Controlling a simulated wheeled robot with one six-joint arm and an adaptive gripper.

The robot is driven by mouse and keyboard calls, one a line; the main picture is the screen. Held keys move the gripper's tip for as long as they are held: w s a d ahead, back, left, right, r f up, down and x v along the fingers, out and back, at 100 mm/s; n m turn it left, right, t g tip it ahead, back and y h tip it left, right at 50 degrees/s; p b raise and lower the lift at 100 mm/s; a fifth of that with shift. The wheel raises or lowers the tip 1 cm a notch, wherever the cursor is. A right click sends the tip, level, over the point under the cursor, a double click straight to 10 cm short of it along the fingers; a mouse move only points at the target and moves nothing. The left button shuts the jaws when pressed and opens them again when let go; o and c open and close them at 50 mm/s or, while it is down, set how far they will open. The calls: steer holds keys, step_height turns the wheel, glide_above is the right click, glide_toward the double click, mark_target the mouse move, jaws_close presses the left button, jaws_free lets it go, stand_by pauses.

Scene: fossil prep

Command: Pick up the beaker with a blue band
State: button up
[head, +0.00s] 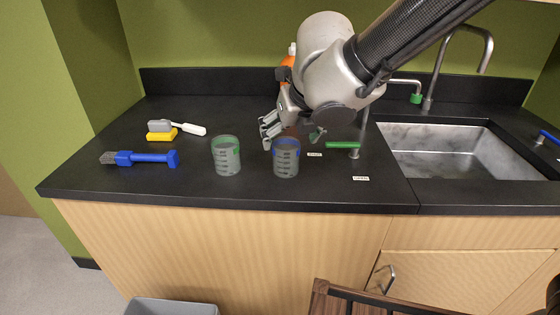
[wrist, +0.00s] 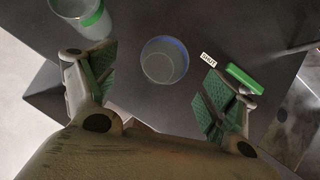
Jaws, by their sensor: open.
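The beaker with a blue band (head: 286,160) stands upright on the black counter near its front edge. In the wrist view the blue-banded beaker (wrist: 164,62) shows from above, ahead of and between my open fingers. My gripper (head: 290,133) is just behind and above this beaker in the head view, and nothing is between its fingers. In the wrist view my gripper (wrist: 158,95) has its two green-padded fingers spread wide apart. A second beaker with a green band (head: 226,157) stands upright to the left of the blue-banded one.
A blue-handled brush (head: 145,158), a yellow block with a grey-and-white tool (head: 162,134) and an orange bottle (head: 287,62) are on the counter. A green-handled tap valve (head: 342,145) stands to the right, near the metal sink (head: 450,152). Small labels lie nearby.

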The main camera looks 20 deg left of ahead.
mark_target(286, 158)
steer(key=shift+n, duration=0.3)
steer(key=shift+d+x, duration=0.2)
steer(key=shift+x, duration=1.75)
steer(key=shift+d+x, duration=0.25)
steer(key=shift+x, duration=1.75)
steer(key=shift+s+f, duration=0.1)
steer(key=shift+f, duration=0.1)
steer(key=shift+c, duration=0.2)
steer(key=c, duration=1.1)
